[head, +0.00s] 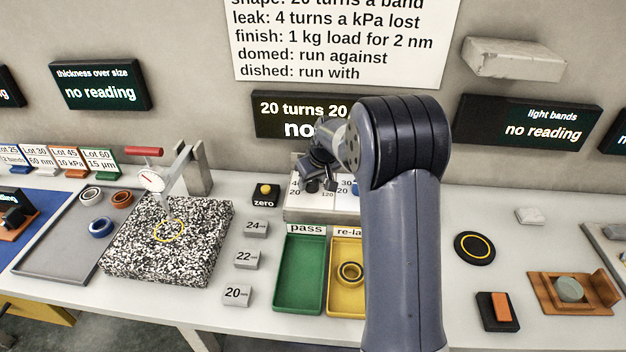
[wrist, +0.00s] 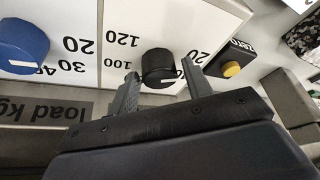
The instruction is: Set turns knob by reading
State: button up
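The control box (head: 318,205) stands against the wall. In the wrist view, which shows it upside down, a black knob (wrist: 158,66) with a white mark sits by the numbers 120, 100 and 20. A blue knob (wrist: 22,44) sits beside it, above the label "load kg". My gripper (wrist: 159,72) is open, with one finger on each side of the black knob; I cannot tell if they touch it. In the head view my arm covers part of the box and of the display behind it (head: 283,107), which reads "20 turns 20".
A wall sign (head: 340,40) gives rules for shape, leak and finish. The thickness display (head: 100,85) and light bands display (head: 530,122) show "no reading". A yellow zero button (head: 265,190) is left of the box. Green (head: 298,300) and yellow (head: 340,305) trays stand in front.

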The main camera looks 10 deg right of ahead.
jog(key=c, duration=0.7)
jog(key=shift+c, duration=0.2)
